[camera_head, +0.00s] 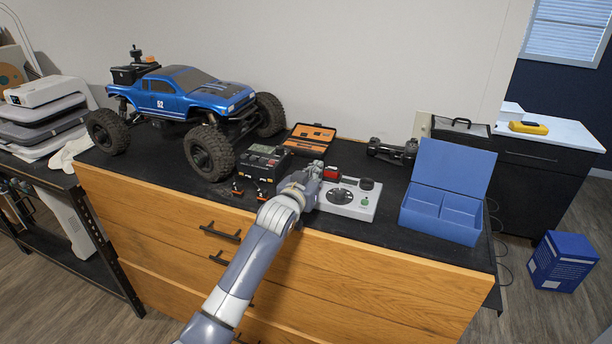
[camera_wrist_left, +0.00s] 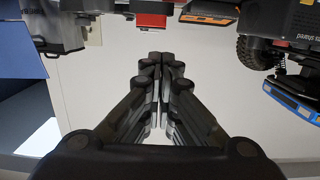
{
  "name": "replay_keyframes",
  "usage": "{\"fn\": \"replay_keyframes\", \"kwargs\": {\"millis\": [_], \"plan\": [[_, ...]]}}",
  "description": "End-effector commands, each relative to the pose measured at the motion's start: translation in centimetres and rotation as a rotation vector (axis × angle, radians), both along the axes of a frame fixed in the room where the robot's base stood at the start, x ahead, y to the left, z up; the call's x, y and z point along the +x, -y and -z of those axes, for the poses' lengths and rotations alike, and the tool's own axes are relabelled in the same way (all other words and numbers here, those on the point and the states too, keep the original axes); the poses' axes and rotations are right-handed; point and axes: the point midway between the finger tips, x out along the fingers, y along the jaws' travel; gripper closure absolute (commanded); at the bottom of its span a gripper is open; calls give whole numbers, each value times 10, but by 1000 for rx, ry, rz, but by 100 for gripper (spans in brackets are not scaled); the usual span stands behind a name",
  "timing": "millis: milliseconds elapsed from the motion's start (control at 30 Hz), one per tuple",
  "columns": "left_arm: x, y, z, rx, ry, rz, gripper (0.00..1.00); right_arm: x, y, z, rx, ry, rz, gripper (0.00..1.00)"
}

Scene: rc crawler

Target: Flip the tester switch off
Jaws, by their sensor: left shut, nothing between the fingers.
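My left gripper (camera_head: 316,168) is shut and empty at the tester's left end, by the red block. In the left wrist view its fingers (camera_wrist_left: 158,62) are together. I cannot make out the tester's switch or its position; my gripper covers the left end. My right gripper is not in view.
A blue RC truck (camera_head: 185,95) stands at the left. A black charger-like box (camera_head: 262,164) and an orange-edged tool case (camera_head: 310,139) lie near my gripper. An open blue box (camera_head: 440,225) is at the right. Drawers (camera_head: 280,265) are below.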

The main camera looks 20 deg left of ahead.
Motion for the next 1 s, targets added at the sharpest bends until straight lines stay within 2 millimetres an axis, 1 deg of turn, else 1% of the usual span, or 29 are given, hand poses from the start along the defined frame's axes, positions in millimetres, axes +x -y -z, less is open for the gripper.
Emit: {"fn": "replay_keyframes", "kwargs": {"millis": [33,300,500,700,1000], "plan": [[-7,0,-1,1,4,0,100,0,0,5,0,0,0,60],[-42,-1,-15,1,5,1,100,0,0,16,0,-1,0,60],[-64,-2,-24,0,5,1,100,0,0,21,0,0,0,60],[-75,-3,-28,0,3,0,100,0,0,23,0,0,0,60],[-76,-3,-30,0,3,0,100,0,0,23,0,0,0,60]]}}
